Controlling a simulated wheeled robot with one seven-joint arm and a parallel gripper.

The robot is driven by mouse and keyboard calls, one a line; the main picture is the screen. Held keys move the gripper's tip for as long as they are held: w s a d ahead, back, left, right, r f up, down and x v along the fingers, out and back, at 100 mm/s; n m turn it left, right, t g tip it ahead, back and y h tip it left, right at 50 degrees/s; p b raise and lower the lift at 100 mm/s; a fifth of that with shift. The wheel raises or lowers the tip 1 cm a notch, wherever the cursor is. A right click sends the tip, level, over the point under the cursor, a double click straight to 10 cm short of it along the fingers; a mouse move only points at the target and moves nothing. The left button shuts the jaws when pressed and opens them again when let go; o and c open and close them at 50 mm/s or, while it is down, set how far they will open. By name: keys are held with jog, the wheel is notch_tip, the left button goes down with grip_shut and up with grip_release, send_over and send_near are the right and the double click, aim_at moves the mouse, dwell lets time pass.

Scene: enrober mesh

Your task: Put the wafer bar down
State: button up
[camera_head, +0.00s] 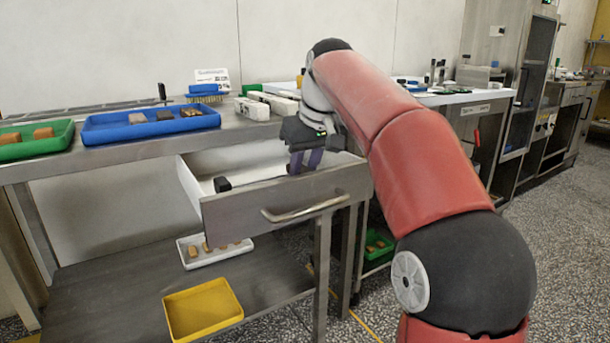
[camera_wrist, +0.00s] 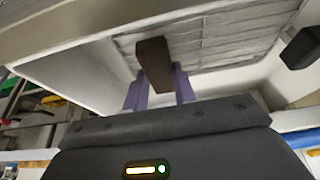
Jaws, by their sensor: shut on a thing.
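The wafer bar (camera_wrist: 153,60) is a dark brown block in the wrist view. It sits between the two purple fingers of my gripper (camera_wrist: 160,88), which is shut on it. In the head view my gripper (camera_head: 305,163) points down inside the open white-lined drawer (camera_head: 205,160), near its front right part. The bar cannot be made out in the head view. The wrist view shows the drawer's ribbed grey floor (camera_wrist: 220,45) behind the bar. I cannot tell whether the bar touches that floor.
A small black block (camera_head: 222,184) lies in the drawer to the left of my gripper. The drawer's steel front (camera_head: 240,218) has a bar handle. On the counter above stand a blue tray (camera_head: 105,135) and a green tray (camera_head: 20,150) with bars. A yellow tray (camera_head: 203,310) is on the lower shelf.

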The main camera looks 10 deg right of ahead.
jog(key=shift+f, duration=0.3)
jog(key=shift+f, duration=0.15)
jog(key=o, duration=0.8)
jog(key=shift+c, duration=0.2)
jog(key=p+v, duration=0.4)
jog(key=v, duration=0.8)
